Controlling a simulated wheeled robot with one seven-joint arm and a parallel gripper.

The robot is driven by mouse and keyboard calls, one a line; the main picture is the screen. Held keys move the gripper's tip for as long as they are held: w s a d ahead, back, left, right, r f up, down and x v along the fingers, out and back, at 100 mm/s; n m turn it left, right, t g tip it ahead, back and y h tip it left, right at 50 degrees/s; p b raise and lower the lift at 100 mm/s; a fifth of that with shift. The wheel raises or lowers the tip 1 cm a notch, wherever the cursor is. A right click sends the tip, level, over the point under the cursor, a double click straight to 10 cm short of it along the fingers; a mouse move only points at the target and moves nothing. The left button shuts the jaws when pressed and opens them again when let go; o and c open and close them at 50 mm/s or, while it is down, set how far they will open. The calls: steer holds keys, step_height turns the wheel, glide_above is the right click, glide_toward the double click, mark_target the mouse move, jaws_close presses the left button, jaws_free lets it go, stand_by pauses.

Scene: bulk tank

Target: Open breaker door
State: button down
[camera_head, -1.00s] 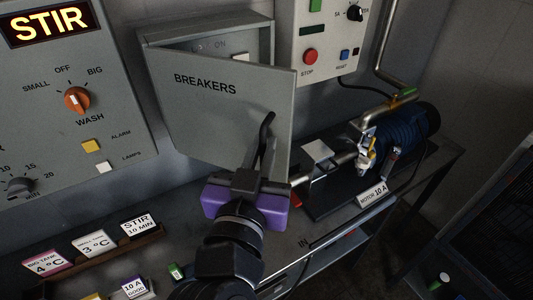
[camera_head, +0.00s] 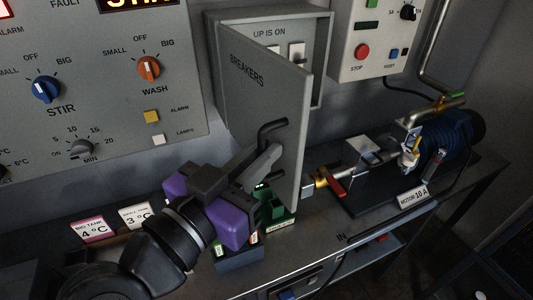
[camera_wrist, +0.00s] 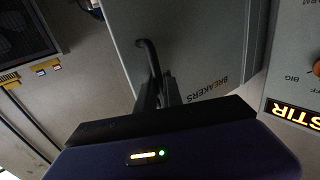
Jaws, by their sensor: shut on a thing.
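The breaker door (camera_head: 275,110) is a grey panel lettered BREAKERS, swung well out from its grey box (camera_head: 223,68). Inside the box, white switches (camera_head: 296,52) show under the words UP IS ON. A dark bent handle (camera_head: 273,130) sticks out of the door's outer face. My purple gripper (camera_head: 264,160) is left of the door, with its fingers shut on the handle. In the wrist view the door (camera_wrist: 195,45) stands ahead, and the handle (camera_wrist: 150,58) runs down between the fingers. The exact finger contact is partly hidden.
A control panel (camera_head: 95,85) with knobs is on the left wall. A motor (camera_head: 450,130) and pipes stand on the bench at right, near a red-handled valve (camera_head: 337,187). Cards (camera_head: 92,229) and a green holder (camera_head: 278,219) are on the bench below.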

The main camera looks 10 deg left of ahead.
steer(key=shift+a, duration=0.1)
steer(key=c, duration=1.5)
jaws_free()
steer(key=v, duration=0.7)
steer(key=shift+s+b, duration=0.35)
steer(key=shift+a, duration=0.15)
